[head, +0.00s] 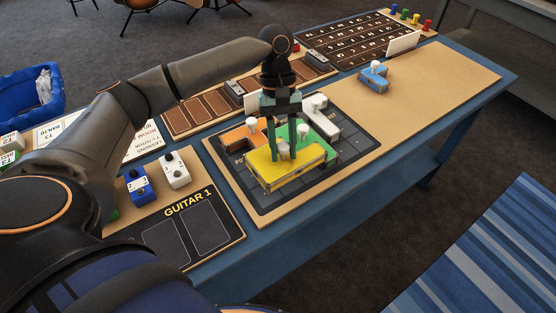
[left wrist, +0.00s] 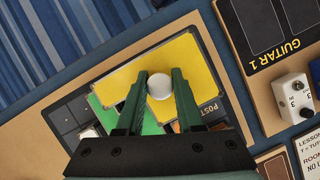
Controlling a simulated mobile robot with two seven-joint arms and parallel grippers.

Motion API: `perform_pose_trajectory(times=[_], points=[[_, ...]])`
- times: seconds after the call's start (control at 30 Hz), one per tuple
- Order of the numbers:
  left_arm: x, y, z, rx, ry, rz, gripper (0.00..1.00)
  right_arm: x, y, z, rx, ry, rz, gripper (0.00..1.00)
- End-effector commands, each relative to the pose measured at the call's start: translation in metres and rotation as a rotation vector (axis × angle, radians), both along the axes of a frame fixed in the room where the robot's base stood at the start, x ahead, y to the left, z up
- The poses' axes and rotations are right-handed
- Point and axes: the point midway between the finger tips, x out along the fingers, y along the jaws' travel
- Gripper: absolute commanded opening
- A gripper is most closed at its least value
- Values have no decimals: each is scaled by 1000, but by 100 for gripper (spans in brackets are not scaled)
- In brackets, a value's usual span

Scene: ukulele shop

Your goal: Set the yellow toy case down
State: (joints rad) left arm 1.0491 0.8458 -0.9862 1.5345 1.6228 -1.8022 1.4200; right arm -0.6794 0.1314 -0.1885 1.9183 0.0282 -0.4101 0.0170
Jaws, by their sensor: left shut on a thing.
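The yellow toy case (head: 290,168) is a flat block with a white round knob on top. My left gripper (head: 285,152) is shut on that knob, over the near side of the dark gridded board (head: 346,150). In the left wrist view the yellow case (left wrist: 188,62) lies beyond the fingers, with the white knob (left wrist: 160,86) between the fingertips of my left gripper (left wrist: 160,92). I cannot tell whether the case touches the board. Green (head: 301,132), orange (head: 240,137) and white (head: 318,107) cases sit beside it on the board. My right gripper is not in view.
A blue case (head: 374,77) stands on the bare tan board at the right. The GUITAR 1 board (head: 225,232) lies at the near left, with blue (head: 138,184) and white (head: 175,170) pedals beside it. A blue bin (head: 30,92) is at far left.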

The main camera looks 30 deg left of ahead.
Motion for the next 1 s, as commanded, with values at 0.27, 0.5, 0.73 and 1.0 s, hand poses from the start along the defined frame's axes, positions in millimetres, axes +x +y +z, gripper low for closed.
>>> perform_pose_trajectory(times=[0.27, 0.5, 0.73, 1.0], points=[[-7, 9, -23, 1, 2, 0, 0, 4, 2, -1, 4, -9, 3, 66], [-7, 9, -43, 0, -3, -1, 0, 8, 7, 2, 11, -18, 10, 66], [-7, 9, -43, 0, -1, -1, 0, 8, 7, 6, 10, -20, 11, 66], [-7, 9, -45, 1, 0, -1, 63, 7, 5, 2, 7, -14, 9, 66]])
